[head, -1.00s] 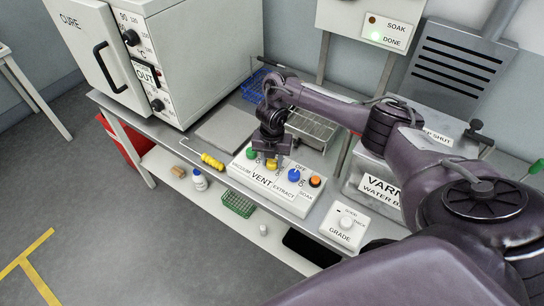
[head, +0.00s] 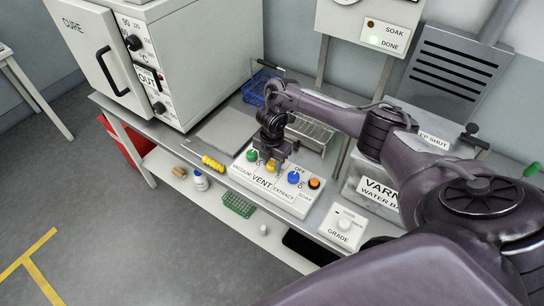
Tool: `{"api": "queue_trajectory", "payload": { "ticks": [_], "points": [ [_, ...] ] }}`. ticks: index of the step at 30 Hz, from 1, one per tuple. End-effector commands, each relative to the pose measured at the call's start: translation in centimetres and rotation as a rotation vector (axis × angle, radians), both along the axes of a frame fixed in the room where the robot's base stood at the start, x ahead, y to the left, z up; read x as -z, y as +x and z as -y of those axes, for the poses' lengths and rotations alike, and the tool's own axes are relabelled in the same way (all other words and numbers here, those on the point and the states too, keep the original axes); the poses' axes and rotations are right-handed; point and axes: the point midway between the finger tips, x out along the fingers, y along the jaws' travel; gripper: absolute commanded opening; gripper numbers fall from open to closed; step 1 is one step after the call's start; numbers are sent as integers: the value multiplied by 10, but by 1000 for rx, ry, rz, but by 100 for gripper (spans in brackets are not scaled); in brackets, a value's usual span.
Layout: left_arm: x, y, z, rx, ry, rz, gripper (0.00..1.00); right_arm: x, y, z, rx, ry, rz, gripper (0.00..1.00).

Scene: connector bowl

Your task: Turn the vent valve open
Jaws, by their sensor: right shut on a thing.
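The vent valve is the yellow knob (head: 271,167) on the white control box (head: 262,190), above the label VENT. It sits between a green knob (head: 252,155) labelled VACUUM and a blue knob (head: 293,177) labelled EXTRACT. My right gripper (head: 271,160) points down over the yellow knob and is shut on it. The fingers hide part of the knob, so its exact angle cannot be told. My left gripper is not in view.
An orange button (head: 314,183) marked SOAK sits at the box's right end. A yellow-handled tool (head: 213,164) lies left of the box. The grade dial box (head: 343,227) stands to the right. The cure oven (head: 185,55) rises behind left.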

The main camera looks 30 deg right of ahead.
Motion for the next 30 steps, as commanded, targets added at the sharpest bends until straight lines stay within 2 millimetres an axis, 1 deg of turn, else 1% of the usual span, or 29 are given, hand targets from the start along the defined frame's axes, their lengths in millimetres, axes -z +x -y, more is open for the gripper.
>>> {"api": "queue_trajectory", "payload": {
  "ticks": [6, 7, 12, 20, 23, 27, 30],
  "points": [
    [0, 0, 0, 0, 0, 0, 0, -1, 1, 1, 4, -1, 4, 11],
    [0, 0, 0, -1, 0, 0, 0, -1, 1, 1, 4, -1, 4, 35],
    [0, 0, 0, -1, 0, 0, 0, -1, 1, 1, 3, 0, 2, 55],
    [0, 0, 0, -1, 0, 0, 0, -1, 0, 0, 1, 0, 1, 55],
    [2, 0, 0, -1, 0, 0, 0, -7, 1, 0, 1, 1, 3, 55],
    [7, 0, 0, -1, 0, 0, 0, -28, 1, 1, -1, 0, 4, 55],
    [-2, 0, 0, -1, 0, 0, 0, -50, 2, 1, -1, -1, 5, 55]
  ]
}}
